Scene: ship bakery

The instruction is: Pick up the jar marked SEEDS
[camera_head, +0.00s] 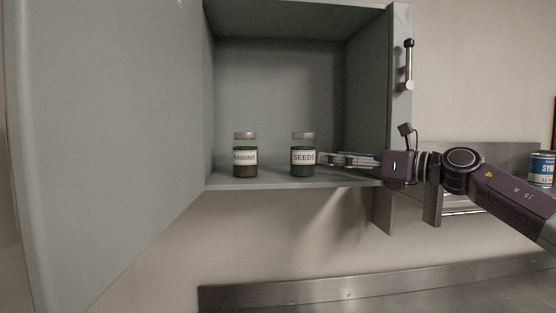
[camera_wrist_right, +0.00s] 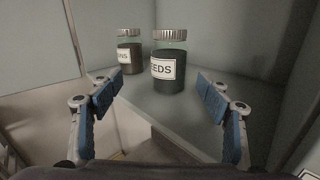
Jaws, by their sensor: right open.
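The SEEDS jar (camera_head: 302,155) stands upright on the shelf inside the open wall cabinet. It has a metal lid, dark contents and a white label. In the right wrist view the SEEDS jar (camera_wrist_right: 169,62) is ahead, between the lines of the two fingers and a little beyond their tips. My right gripper (camera_head: 325,158) reaches in from the right, with its fingertips close to the jar's right side in the head view. In the wrist view the right gripper (camera_wrist_right: 160,92) is open and empty. My left gripper is not in view.
The RAISINS jar (camera_head: 244,155) stands left of the SEEDS jar, with a gap between them. The cabinet shelf (camera_head: 262,183) is otherwise bare. The open cabinet door (camera_head: 100,150) fills the left side. A blue can (camera_head: 542,169) stands at the far right.

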